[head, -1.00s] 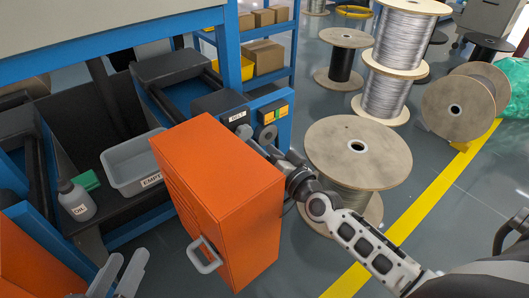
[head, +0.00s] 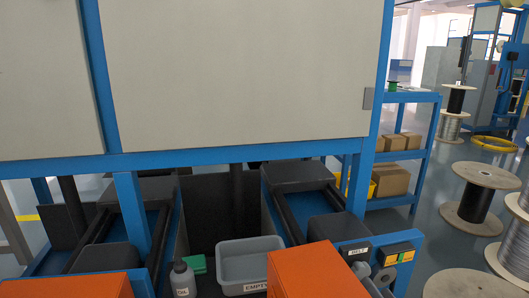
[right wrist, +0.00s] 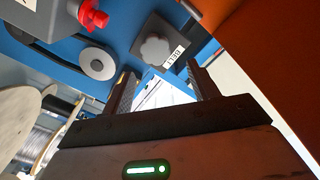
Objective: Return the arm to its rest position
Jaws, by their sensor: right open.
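My right gripper (right wrist: 160,85) is open in the right wrist view, with nothing between its fingers. Beyond the fingertips are the grey BELT knob (right wrist: 156,50) and a blue panel (right wrist: 65,58). The rest of that arm is out of the picture. My left gripper is not in the head view.
A red knob (right wrist: 93,15) and a grey disc (right wrist: 98,63) sit near the right gripper. A grey EMPTY bin (head: 250,262) and an OIL bottle (head: 182,279) stand left of the orange cabinet. Cable spools (head: 480,195) stand at right.

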